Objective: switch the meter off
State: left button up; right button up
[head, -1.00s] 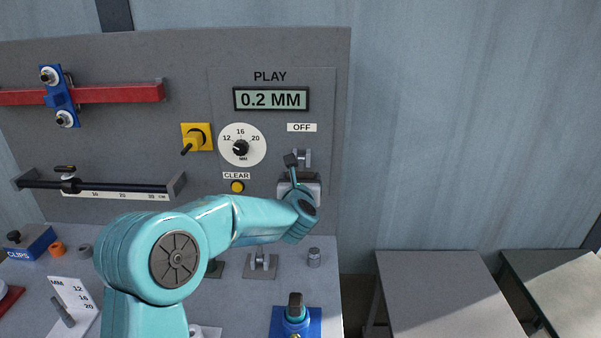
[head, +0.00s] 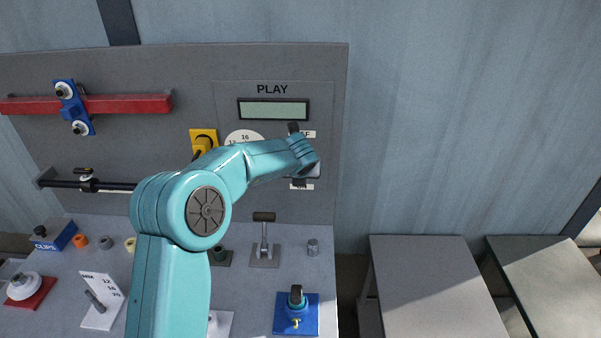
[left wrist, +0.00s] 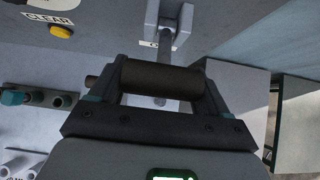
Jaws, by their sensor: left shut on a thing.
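The meter panel marked PLAY has a display (head: 273,110) that is blank. My left gripper (head: 296,134) is at the lever beside the partly hidden OFF label (head: 309,134), above the ON label (head: 302,187). In the left wrist view the gripper (left wrist: 160,80) is shut on the lever's dark cylindrical handle (left wrist: 160,77), which lies crosswise between its fingers. The lever's grey bracket (left wrist: 170,18) shows behind it. My forearm hides part of the panel. My right gripper is not in view.
The white dial (head: 243,137) and a yellow switch (head: 203,139) are left of the lever, partly hidden. The yellow CLEAR button (left wrist: 60,31) shows in the wrist view. A blue fixture (head: 283,325) stands on the bench below. Grey tables (head: 420,290) stand at right.

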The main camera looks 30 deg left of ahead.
pick_arm(q)
jog(key=shift+w+a+r, duration=0.1)
jog(key=shift+r, duration=0.25)
dwell(0.3)
jog(key=o, duration=1.4)
jog(key=shift+f+g, duration=0.1)
jog(key=shift+g, duration=0.2)
jog(key=shift+s+d+r, duration=0.25)
jog(key=shift+s+r, duration=0.05)
jog(key=b+v, duration=0.2)
jog(key=v, duration=1.3)
jog(key=shift+s+a+r+b, duration=0.1)
jog(key=shift+s+r+b, duration=0.1)
jog(key=shift+b, duration=0.15)
jog(key=shift+w, duration=0.1)
